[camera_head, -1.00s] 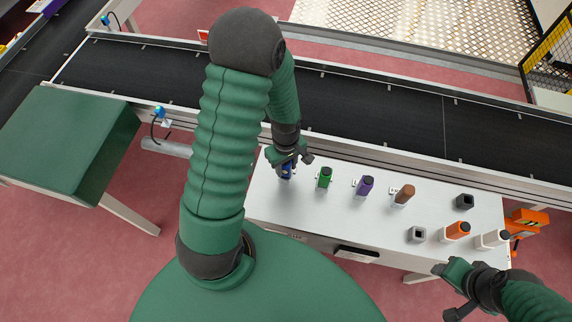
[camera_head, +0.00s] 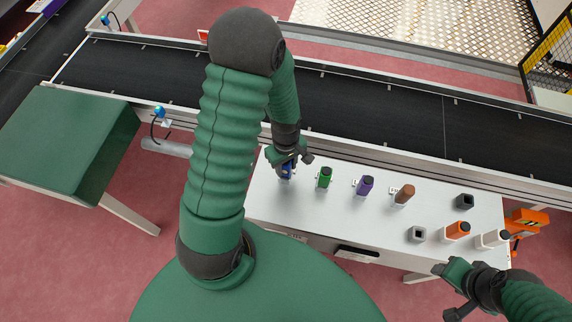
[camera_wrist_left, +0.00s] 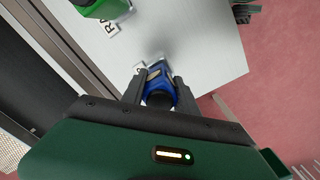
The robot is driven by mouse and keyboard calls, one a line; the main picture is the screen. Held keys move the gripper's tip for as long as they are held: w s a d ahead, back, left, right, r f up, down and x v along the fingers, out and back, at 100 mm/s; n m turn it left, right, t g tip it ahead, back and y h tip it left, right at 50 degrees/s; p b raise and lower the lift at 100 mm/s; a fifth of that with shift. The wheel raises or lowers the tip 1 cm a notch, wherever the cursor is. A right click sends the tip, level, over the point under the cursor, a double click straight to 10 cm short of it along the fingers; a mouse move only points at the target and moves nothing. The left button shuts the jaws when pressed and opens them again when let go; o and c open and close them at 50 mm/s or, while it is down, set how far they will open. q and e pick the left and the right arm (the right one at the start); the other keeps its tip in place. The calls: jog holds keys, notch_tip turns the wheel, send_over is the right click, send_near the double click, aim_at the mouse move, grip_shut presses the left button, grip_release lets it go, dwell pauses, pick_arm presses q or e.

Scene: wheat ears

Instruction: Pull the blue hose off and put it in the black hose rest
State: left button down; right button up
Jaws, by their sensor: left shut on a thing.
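The blue hose (camera_head: 286,174) stands at the left end of the white table. My left gripper (camera_head: 290,160) is above it, pointing down, and is shut on it. In the left wrist view the blue hose (camera_wrist_left: 158,88) sits between the two dark fingers (camera_wrist_left: 158,92). Its lower end is near the tabletop; whether it is clear of its seat I cannot tell. The black hose rest (camera_head: 465,201) is a dark, square, hollow block, empty, near the table's right side. My right gripper (camera_head: 446,290) is open and empty at the lower right, apart from the table's front edge.
On the white table (camera_head: 330,215), green (camera_head: 324,178), purple (camera_head: 365,186) and brown (camera_head: 404,195) hoses stand between the blue hose and the black rest. An empty grey rest (camera_head: 416,234), an orange piece (camera_head: 457,231) and a white piece (camera_head: 492,239) stand at the front right. A conveyor (camera_head: 400,110) runs behind.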

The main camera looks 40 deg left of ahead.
dwell(0.4)
pick_arm(q)
notch_tip(320, 180, up, 2)
jog(key=shift+r+p, duration=0.25)
jog(key=shift+p, duration=1)
